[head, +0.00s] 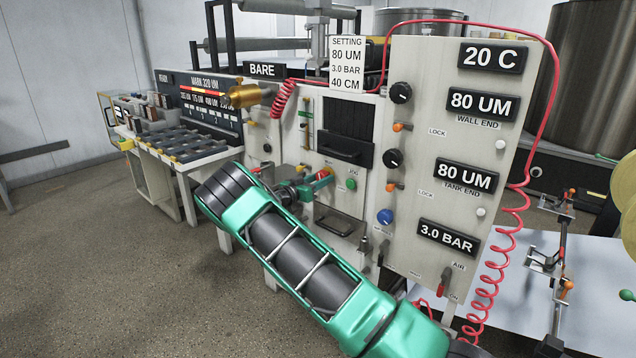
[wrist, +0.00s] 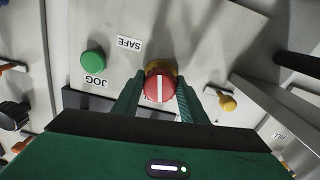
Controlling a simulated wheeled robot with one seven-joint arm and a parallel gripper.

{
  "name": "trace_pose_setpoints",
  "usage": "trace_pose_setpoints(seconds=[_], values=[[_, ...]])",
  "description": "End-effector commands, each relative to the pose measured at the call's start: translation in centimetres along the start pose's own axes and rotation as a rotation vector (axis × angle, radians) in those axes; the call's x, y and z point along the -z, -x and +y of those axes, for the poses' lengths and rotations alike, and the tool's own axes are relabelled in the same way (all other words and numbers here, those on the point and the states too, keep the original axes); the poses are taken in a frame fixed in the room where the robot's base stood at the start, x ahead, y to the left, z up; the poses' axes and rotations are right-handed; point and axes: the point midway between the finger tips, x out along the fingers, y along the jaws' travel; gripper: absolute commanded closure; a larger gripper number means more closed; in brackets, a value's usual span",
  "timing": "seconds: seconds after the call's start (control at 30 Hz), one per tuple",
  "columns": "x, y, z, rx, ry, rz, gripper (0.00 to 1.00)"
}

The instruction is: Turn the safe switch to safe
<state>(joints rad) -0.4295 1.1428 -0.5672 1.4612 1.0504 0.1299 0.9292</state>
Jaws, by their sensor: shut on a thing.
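The safe switch is a red round knob (wrist: 159,90) with a white line across its face and a yellow collar behind it. The white line stands roughly upright in the wrist view. An upside-down SAFE label (wrist: 129,43) is up and left of the knob there. My gripper (wrist: 159,84) has one green finger on each side of the knob and is shut on it. In the head view the red knob (head: 322,173) shows small at the end of my gripper (head: 316,180), partly hidden by the fingers.
A green JOG button (head: 351,184) is close beside the knob, and it also shows in the wrist view (wrist: 93,64). A yellow knob (wrist: 227,102) is on the other side. A red coiled hose (head: 490,285) hangs at the right panel. The floor at left is clear.

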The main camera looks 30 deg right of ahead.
Motion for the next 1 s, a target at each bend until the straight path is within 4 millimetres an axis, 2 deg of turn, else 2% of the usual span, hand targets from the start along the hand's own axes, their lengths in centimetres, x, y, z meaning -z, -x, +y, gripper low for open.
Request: trace_pose_setpoints(seconds=[1.0], values=[[0.25, -0.01, -0.3, 0.006, 0.954, 0.008, 0.84]])
